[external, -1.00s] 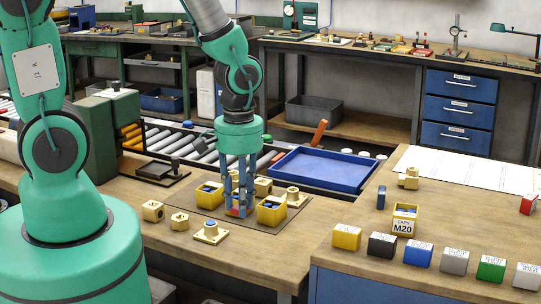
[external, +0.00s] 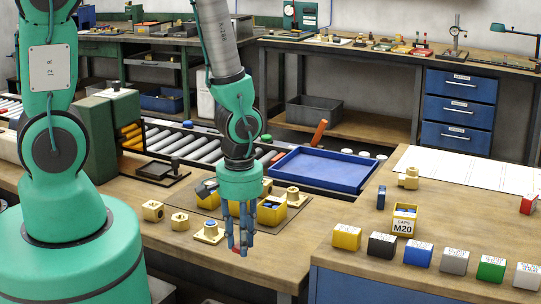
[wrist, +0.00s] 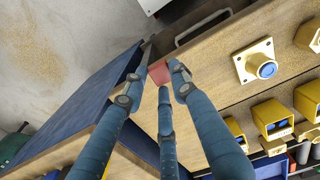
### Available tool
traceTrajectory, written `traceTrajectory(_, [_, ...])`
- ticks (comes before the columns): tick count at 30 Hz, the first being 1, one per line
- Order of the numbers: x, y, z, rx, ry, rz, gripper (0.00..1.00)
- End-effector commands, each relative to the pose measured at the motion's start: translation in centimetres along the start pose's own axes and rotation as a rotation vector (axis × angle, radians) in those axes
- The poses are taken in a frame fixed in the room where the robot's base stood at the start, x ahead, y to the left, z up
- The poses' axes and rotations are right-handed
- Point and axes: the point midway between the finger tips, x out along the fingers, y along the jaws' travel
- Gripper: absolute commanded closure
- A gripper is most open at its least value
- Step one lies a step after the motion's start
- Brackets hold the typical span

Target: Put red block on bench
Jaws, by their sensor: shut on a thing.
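My gripper (external: 239,245) is shut on a small red block (wrist: 160,72). In the wrist view the block sits between the blue fingertips, over or close to the front edge of the wooden bench (wrist: 215,62). In the external view only a bit of red shows at the fingertips, near the front of the wooden bench (external: 185,240). I cannot tell whether the block touches the bench top.
A flanged brass part with a blue centre (external: 209,232) stands left of my gripper. Yellow bins (external: 272,210) and brass fittings stand behind it. Labelled coloured blocks (external: 382,245) line the right bench, with a red labelled block (external: 528,204) at far right.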

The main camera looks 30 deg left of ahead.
Motion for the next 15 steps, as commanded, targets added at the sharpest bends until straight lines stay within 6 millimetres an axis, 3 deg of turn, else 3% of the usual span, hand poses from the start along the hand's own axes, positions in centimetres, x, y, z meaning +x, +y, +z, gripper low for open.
traceTrajectory(8, [0.0, 0.2, -0.2, 0.0, 0.0, 0.0, 1.0])
traceTrajectory(15, [0.3, 1.9, -2.1, 0.0, 0.0, 0.0, 1.0])
